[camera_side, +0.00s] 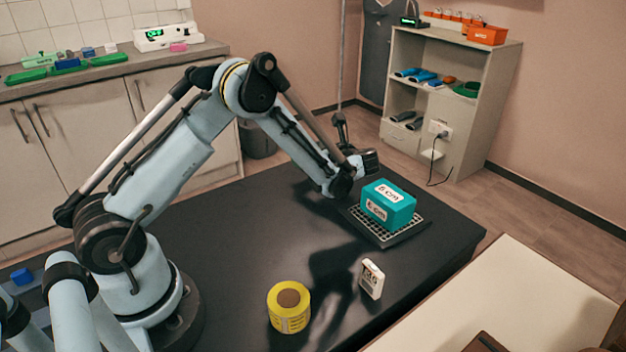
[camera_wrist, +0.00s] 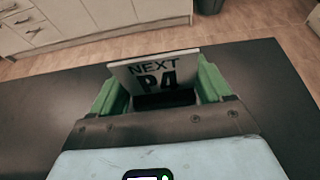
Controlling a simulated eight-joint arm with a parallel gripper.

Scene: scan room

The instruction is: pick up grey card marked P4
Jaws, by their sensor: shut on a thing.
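The grey card marked P4 (camera_wrist: 158,72) stands upright between my gripper's two green fingers in the wrist view. The word "NEXT" shows above "P4" on its face. My gripper (camera_wrist: 160,88) is shut on the card, with one finger at each side edge. The dark table top shows beyond the card, and I cannot tell the exact gap beneath it. In the side view, the end of my arm is over the far part of the table, left of the teal block. The card and fingers cannot be made out there.
A teal block (camera_side: 389,204) marked "6 cm" sits on a black grid tray (camera_side: 413,230). A yellow roll (camera_side: 289,308) and a small white printed block (camera_side: 371,279) stand near the table's front. A shelf unit (camera_side: 447,100) stands behind. The dark table's (camera_side: 230,240) middle is clear.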

